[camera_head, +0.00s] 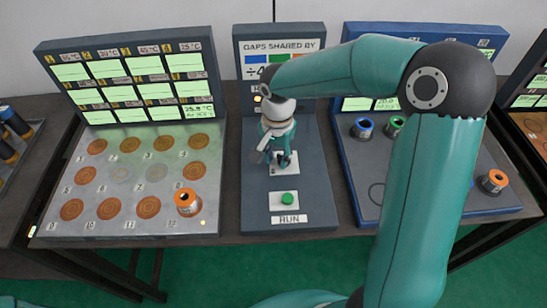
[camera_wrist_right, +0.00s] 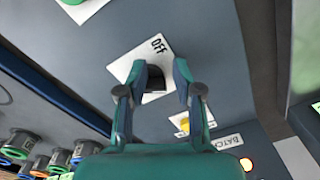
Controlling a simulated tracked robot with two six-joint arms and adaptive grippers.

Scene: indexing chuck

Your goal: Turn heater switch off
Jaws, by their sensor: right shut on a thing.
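The heater switch shows in the right wrist view as a black piece (camera_wrist_right: 155,83) on a white plate (camera_wrist_right: 122,66) marked "Off" along one edge. The white plate also shows in the head view (camera_head: 293,168) on the middle grey panel. My right gripper (camera_head: 283,160) reaches down to this plate from above. In the wrist view its two fingers (camera_wrist_right: 159,76) are on either side of the black piece, shut on it. The fingers hide part of the switch, and its exact setting cannot be told. My left gripper is not in view.
A green RUN button (camera_head: 287,198) sits nearer on the same panel. A yellow button (camera_wrist_right: 183,124) and a lit orange lamp (camera_wrist_right: 246,164) are close by. The left station (camera_head: 50,220) holds an orange-topped cylinder (camera_head: 187,202). The right blue tray (camera_head: 365,205) holds several coloured cylinders.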

